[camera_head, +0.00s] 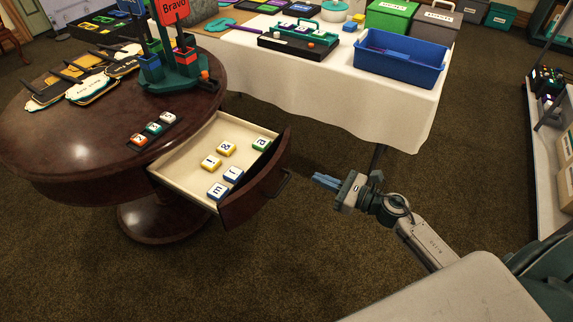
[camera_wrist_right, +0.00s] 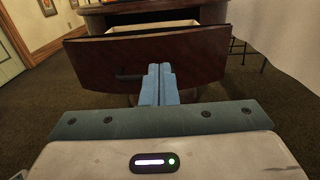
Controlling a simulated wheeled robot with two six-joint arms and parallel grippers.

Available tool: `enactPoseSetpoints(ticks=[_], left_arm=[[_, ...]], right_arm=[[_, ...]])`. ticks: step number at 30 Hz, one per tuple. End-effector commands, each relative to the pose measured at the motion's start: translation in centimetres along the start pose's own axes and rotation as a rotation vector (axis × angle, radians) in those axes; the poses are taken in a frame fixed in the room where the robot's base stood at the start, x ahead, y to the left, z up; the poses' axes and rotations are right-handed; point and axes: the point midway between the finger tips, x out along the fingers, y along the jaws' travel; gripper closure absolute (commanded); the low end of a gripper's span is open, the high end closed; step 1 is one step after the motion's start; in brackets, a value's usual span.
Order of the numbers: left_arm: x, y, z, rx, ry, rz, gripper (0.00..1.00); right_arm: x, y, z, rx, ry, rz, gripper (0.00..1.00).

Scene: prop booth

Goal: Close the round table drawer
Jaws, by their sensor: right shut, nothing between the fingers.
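The round table (camera_head: 60,135) is dark polished wood on a pedestal, at the left in the head view. Its drawer (camera_head: 190,166) stands pulled out, with a pale interior and several lettered blocks inside. The drawer's dark curved front has a handle (camera_head: 280,184). My right gripper (camera_head: 326,181) is shut and empty, to the right of the drawer front and apart from it in the head view. In the right wrist view its blue fingers (camera_wrist_right: 158,85) point at the drawer front (camera_wrist_right: 200,57), just right of the handle (camera_wrist_right: 128,77). My left gripper is not in view.
A white-clothed table (camera_head: 330,90) with a blue bin (camera_head: 400,68) stands behind the drawer. Carpet is clear around my right gripper.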

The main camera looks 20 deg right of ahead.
Motion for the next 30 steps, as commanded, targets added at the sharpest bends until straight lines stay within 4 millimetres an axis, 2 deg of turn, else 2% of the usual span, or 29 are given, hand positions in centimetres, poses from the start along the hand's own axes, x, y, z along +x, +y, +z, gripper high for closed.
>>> enactPoseSetpoints(ticks=[3,7,15,21,30], left_arm=[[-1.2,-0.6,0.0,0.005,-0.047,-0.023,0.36],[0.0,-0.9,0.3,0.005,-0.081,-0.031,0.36],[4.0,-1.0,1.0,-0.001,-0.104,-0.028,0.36],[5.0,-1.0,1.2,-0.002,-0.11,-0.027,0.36],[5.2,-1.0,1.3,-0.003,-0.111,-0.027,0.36]], right_arm=[[2.4,0.0,0.4,0.004,-0.005,-0.002,1.0],[5.0,0.0,0.4,0.005,-0.005,-0.002,1.0],[9.5,-0.1,0.2,0.004,-0.002,-0.002,1.0],[10.8,-0.1,0.0,0.003,0.0,-0.002,1.0],[10.9,-0.1,-0.1,0.003,0.001,-0.002,1.0]])
